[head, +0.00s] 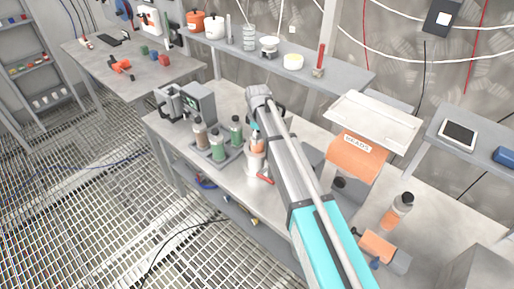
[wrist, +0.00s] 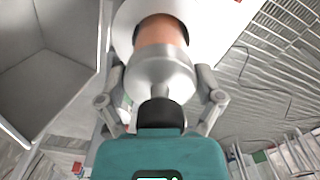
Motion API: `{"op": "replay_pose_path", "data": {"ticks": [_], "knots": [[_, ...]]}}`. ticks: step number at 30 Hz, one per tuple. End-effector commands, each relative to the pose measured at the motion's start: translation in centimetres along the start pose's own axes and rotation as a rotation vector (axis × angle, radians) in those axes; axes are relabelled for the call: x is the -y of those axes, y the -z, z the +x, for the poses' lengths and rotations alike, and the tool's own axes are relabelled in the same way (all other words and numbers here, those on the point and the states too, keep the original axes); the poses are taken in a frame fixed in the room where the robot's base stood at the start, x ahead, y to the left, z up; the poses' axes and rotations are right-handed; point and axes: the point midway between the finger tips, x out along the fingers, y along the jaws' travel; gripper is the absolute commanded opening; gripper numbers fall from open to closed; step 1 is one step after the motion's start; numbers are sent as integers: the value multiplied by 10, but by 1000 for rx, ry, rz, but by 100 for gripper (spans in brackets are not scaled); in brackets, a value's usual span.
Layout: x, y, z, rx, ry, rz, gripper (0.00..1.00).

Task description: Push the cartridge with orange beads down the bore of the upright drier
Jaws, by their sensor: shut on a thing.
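The cartridge with orange beads shows in the wrist view (wrist: 160,32), with a silvery shoulder and a black cap towards my palm. My gripper (wrist: 160,78) is shut on it, one finger on each side of the shoulder. Its orange lower part is inside the white ring of the upright drier (wrist: 122,22), partly in the bore. In the head view the orange of the cartridge (head: 257,145) shows just above the white drier (head: 254,165), below my gripper (head: 257,128). The depth of the cartridge's lower end is hidden.
A tray (head: 226,161) with green and brown cartridges stands left of the drier. A grey device (head: 198,103) is behind it. An orange labelled box (head: 357,155) is to the right, with an upright orange cartridge (head: 394,215) nearer. A shelf (head: 345,78) runs behind.

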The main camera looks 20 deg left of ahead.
Motion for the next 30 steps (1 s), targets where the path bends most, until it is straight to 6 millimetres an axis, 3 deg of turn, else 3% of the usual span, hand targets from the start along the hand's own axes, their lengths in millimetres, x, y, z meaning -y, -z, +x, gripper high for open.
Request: {"op": "replay_pose_path", "data": {"ticks": [16,30], "knots": [[0,-1,6,0,0,1,24],[-1,-1,39,0,0,1,24]]}}
